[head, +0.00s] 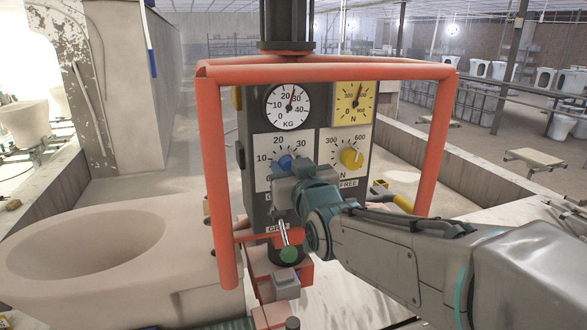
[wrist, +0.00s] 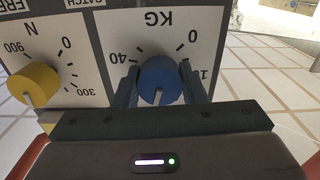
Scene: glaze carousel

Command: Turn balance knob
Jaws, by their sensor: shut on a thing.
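The control box (head: 257,205) hangs inside an orange frame. Its KG dial carries a blue knob (head: 285,162), and its N dial carries a yellow knob (head: 351,158). My gripper (head: 290,168) reaches in from the right and covers the lower part of the KG dial. In the wrist view the panel appears upside down. There the gripper's two fingers (wrist: 160,88) are shut on the sides of the blue knob (wrist: 160,76). Its pale pointer mark faces the palm. The yellow knob (wrist: 36,84) stands free to the left.
Above the knobs are a white KG gauge (head: 289,105) and a yellow N gauge (head: 354,102). A lever with a green ball (head: 288,254) sits below my gripper. Orange frame bars (head: 437,145) flank the box. A large pale basin (head: 90,245) lies at left.

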